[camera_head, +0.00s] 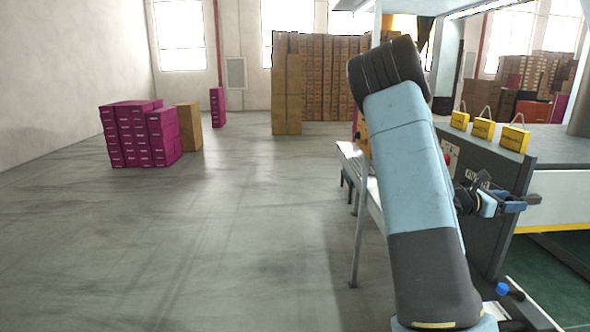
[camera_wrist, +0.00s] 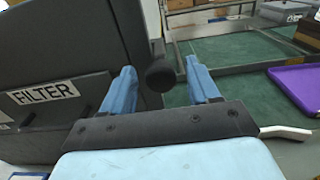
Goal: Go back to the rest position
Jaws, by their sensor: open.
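My gripper (camera_wrist: 160,67) shows in the wrist view with its two blue fingers spread apart and nothing held between them. A round black knob (camera_wrist: 160,76) shows in the gap between the fingers; I cannot tell how far beyond them it is. A dark panel labelled FILTER (camera_wrist: 45,93) is close on the left. In the head view my arm rises on the right and bends over, with its wrist end and gripper (camera_head: 518,203) beside the dark machine side (camera_head: 490,240).
Yellow blocks (camera_head: 483,128) stand along the machine's top edge. A light table (camera_head: 358,170) is behind my arm. Magenta boxes (camera_head: 140,135) and stacked brown cartons (camera_head: 325,75) stand farther off. A purple tray (camera_wrist: 300,90) lies right in the wrist view. The floor at left is clear.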

